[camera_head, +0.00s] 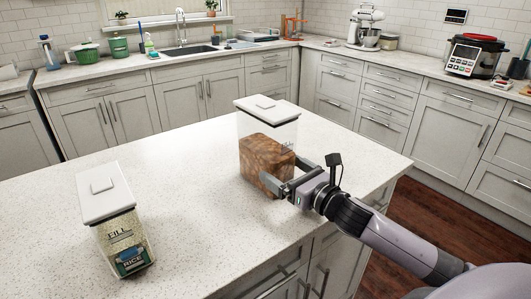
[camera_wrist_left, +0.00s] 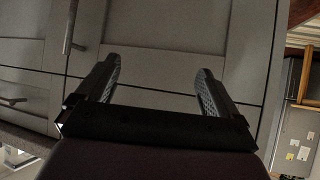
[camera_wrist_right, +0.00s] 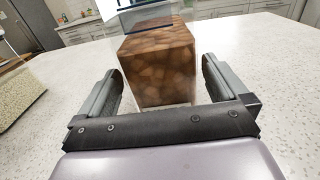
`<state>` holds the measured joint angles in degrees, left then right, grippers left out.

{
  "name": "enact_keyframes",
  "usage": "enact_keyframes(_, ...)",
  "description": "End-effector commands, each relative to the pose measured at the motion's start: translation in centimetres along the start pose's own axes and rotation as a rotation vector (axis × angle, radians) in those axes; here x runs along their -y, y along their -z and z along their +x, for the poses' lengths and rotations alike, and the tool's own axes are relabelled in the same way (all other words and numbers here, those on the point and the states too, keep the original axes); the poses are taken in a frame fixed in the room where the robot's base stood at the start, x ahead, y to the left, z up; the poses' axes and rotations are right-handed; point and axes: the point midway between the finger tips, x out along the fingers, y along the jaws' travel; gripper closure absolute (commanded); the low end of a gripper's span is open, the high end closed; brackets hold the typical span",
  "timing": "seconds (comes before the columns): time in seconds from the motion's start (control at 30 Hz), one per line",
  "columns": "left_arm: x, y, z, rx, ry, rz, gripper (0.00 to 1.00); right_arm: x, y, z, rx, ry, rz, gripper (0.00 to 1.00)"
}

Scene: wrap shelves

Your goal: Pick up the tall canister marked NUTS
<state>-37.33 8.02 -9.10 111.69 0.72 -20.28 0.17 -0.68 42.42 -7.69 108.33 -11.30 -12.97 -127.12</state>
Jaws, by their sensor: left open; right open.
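The tall clear canister of brown nuts (camera_head: 266,160) stands upright on the counter, with a white lid and small dark lettering too small to read. My right gripper (camera_head: 284,172) is open at its lower part, one finger on either side. In the right wrist view the canister (camera_wrist_right: 160,62) sits between the open fingers, with gaps beside it near the base; whether a finger touches it I cannot tell. My left gripper (camera_wrist_left: 160,70) is open and empty in front of cabinet doors, and is not in the head view.
A canister marked RICE (camera_head: 126,245) with a white lid stands at the left front of the white island counter (camera_head: 190,180). The counter between the canisters is clear. A sink, green pots, a mixer and a cooker are on the back counters.

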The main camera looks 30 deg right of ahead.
Motion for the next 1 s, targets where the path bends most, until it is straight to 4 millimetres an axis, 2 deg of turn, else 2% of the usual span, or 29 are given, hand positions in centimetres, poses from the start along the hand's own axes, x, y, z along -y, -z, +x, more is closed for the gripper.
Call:
enact_keyframes(0.3,0.0,0.6,-0.5,0.0,-0.001,0.0,0.05,0.1,0.3,3.7,0.002,0.0,0.001,0.0)
enact_keyframes(0.67,0.0,0.7,-0.5,-0.001,-0.001,0.0,0.05,0.0,0.5,4.4,0.0,-0.001,0.0,0.0)
enact_keyframes(0.7,0.0,0.7,-0.5,-0.001,-0.001,0.0,0.05,0.0,0.5,4.4,0.0,-0.001,0.0,0.03)
enact_keyframes(0.73,0.0,0.7,-0.5,-0.001,-0.001,0.0,0.05,0.0,0.5,4.4,0.0,-0.001,0.0,0.13)
enact_keyframes(0.93,0.0,0.8,-0.5,-0.002,-0.001,0.0,0.05,0.0,0.5,4.4,0.0,-0.001,0.0,0.78)
enact_keyframes(1.0,0.0,0.8,-0.5,-0.002,-0.001,0.0,0.05,0.0,-0.1,4.4,0.012,-0.004,-0.001,0.82)
